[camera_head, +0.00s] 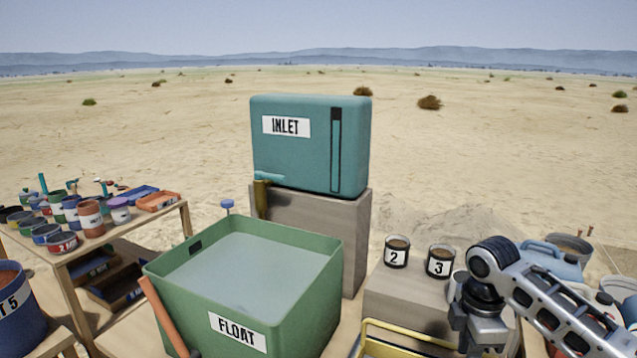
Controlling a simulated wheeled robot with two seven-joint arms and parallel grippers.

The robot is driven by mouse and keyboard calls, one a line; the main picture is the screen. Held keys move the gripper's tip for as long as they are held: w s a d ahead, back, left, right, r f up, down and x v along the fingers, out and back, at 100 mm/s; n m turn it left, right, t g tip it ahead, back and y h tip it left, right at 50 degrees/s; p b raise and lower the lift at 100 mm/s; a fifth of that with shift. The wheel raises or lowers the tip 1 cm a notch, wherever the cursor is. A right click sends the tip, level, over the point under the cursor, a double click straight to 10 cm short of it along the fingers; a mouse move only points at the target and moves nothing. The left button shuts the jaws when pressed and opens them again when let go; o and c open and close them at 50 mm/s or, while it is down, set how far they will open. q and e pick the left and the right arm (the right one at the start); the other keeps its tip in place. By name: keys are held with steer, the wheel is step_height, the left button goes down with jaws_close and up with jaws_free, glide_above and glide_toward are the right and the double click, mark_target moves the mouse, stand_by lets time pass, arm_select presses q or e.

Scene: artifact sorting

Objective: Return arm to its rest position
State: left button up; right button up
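My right arm comes in from the right edge and bends down at the wrist. My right gripper (480,325) points down in front of the stone block with the numbered cups, near the bottom of the picture. Its fingers are too dark and small to tell whether they are open or shut, and I cannot tell whether anything is between them. My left arm and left gripper are not in view.
Cups 2 (396,256) and 3 (439,266) stand on a block (395,292) beside my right wrist. A yellow frame (405,328) is left of the gripper. The green FLOAT tub (285,313) holds water. The INLET tank (300,160) stands behind. Paint cans fill the left table (150,222).

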steer(key=s+a+f+m+t+y, duration=0.1)
steer(key=s+a+f+m, duration=0.1)
steer(key=s+a+f, duration=0.4)
steer(key=s+a+f+m+t+y, duration=0.1)
steer(key=s+a+f+m, duration=0.25)
steer(key=s+a, duration=0.35)
steer(key=s+d+r+m+t+h, duration=0.1)
steer(key=s+d+m, duration=0.2)
steer(key=s+m, duration=0.3)
steer(key=s+d+r+m, duration=0.1)
steer(key=s+d+m, duration=0.25)
steer(key=s, duration=0.55)
steer(key=w+a+f+t+y, duration=0.2)
steer(key=w+a+f+t, duration=0.3)
steer(key=w+t, duration=0.1)
steer(key=shift+w+a+f+n+t, duration=0.2)
steer(key=shift+w+f+n+t, duration=0.1)
steer(key=shift+t, duration=0.3)
